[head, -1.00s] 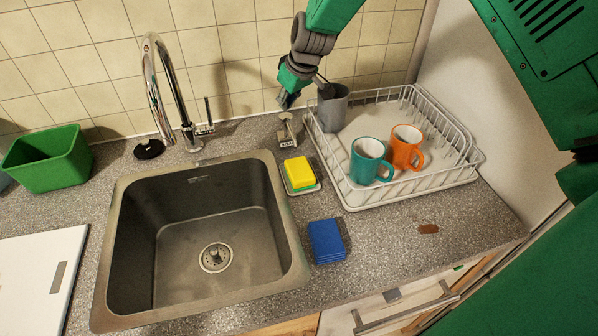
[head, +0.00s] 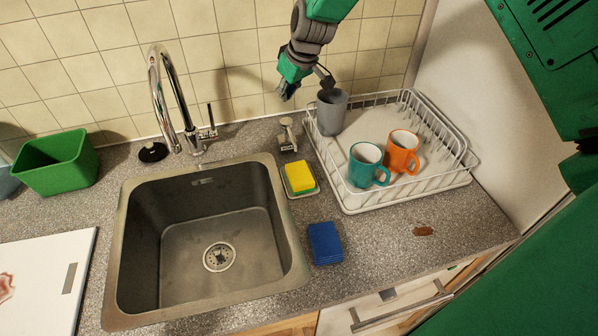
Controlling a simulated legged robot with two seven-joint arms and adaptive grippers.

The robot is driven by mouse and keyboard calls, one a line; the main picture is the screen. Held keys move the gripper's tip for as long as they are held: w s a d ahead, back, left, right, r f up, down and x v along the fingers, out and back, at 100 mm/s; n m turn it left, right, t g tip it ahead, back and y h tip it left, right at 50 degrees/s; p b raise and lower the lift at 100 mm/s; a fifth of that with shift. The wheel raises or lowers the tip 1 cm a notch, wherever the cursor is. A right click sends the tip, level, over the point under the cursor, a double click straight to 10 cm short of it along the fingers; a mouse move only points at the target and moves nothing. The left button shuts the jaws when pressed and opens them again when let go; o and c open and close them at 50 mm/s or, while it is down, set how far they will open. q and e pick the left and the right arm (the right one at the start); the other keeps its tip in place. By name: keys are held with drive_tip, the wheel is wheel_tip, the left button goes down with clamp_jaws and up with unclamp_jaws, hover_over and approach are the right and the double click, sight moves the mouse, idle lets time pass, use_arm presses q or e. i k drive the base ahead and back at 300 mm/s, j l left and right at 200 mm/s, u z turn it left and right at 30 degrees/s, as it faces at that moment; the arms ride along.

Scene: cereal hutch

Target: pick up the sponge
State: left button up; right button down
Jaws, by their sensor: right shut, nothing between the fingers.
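The sponge (head: 299,177) is a yellow block with a green lower edge. It lies on a small pale dish (head: 316,192) between the sink and the dish rack. A folded blue cloth or pad (head: 324,243) lies nearer on the counter. My right gripper (head: 296,86) comes down from the top, near the tiled wall, above and behind the sponge and apart from it. It is shut and empty, close to the grey cup. My left gripper is not in view.
The dish rack (head: 432,194) holds a grey cup (head: 332,112), a teal mug (head: 365,167) and an orange mug (head: 402,152). A small dispenser (head: 287,134) stands behind the sponge. The sink (head: 165,250) with its tall faucet (head: 153,95) is to the left. A green bin (head: 57,163) stands far left.

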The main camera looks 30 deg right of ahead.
sight(300, 178)
drive_tip(key=k, duration=1.5)
